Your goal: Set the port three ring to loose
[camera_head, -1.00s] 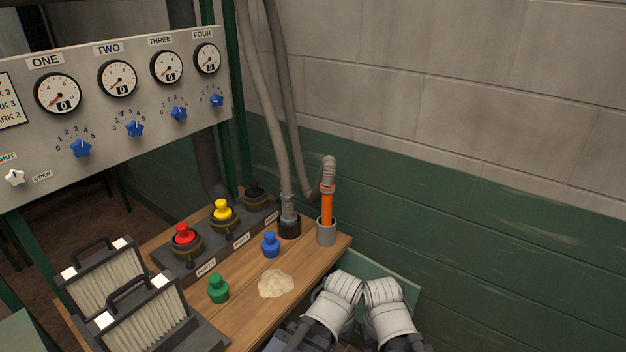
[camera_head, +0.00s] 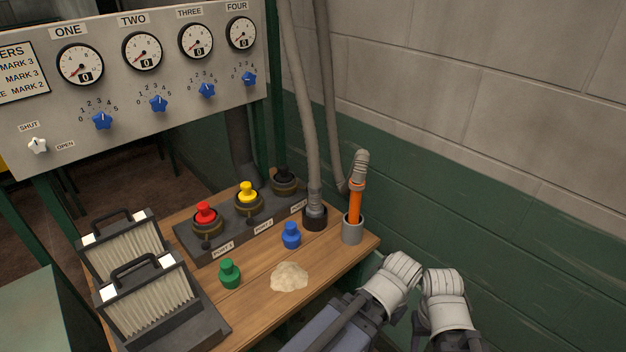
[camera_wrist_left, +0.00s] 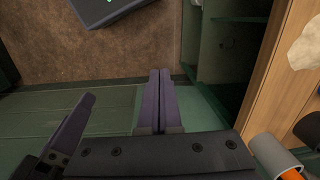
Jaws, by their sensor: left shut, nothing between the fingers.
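Port three (camera_head: 284,176) is at the far right end of the dark port block, with a dark top and no coloured plug. Its dark ring (camera_head: 285,187) sits around the base; its setting is too small to read. My left gripper (camera_wrist_left: 160,74) is shut and empty in the left wrist view, its two purple fingers together over the floor, apart from the ports. A further purple finger (camera_wrist_left: 73,127) at the lower left there seems to be my right gripper's; its opening cannot be told. In the head view my arms are at the lower right, with no fingertips clear.
Port one holds a red plug (camera_head: 205,213), port two a yellow plug (camera_head: 247,193). A green plug (camera_head: 230,273), blue plug (camera_head: 291,236) and pale powder pile (camera_head: 289,277) lie on the wooden bench. A hose (camera_head: 312,130) and orange wand (camera_head: 355,203) stand near port three.

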